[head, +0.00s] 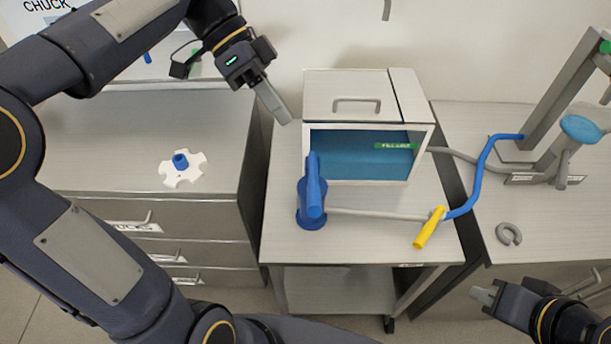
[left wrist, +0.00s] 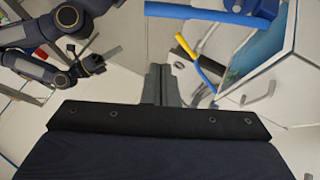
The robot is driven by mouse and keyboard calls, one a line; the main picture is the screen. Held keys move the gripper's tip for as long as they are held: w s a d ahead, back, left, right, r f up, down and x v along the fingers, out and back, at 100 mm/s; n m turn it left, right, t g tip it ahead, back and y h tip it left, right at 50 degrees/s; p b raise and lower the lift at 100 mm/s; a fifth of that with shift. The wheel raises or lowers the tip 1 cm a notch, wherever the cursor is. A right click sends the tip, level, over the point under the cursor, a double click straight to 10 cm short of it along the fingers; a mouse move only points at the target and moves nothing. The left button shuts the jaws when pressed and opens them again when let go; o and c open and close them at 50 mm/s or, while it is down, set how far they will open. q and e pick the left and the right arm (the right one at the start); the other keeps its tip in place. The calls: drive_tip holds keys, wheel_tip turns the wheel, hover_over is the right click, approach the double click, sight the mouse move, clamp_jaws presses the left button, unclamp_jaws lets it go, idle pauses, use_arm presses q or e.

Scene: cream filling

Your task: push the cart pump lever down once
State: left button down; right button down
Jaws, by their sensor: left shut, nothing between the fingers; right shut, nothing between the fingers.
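The cart (head: 445,245) carries a blue pump (head: 311,218) at its front left. The blue pump lever (head: 314,185) stands raised above the pump body, its top end in front of the box's left edge. My left gripper (head: 288,121) is shut and empty. It appears up and to the left of the lever's top end, apart from it in the picture; the depth between them is hard to tell. In the left wrist view its closed fingers (left wrist: 161,70) point toward a blue bar (left wrist: 205,12), probably the lever. My right gripper (head: 474,294) is shut and empty, low at the right.
A yellow handle (head: 430,228) and blue hose (head: 480,172) are at the cart's right. Left counter holds a white chuck piece (head: 183,181); right counter holds a grey stand (head: 555,95) and ring (head: 509,234).

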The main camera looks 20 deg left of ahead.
use_arm(q)
hover_over(308, 192)
drive_tip(key=w, duration=0.2)
drive_tip(key=f, duration=0.7)
drive_tip(key=shift+s, duration=0.25)
drive_tip(key=f, duration=0.1)
drive_tip(key=s+f, duration=0.1)
drive_tip(key=f, duration=0.1)
drive_tip(key=shift+s+f+p, duration=0.1)
drive_tip(key=shift+s+p, duration=0.15)
drive_tip(key=shift+p, duration=0.05)
drive_tip(key=shift+s+f, duration=0.15)
drive_tip(key=shift+f, duration=0.3)
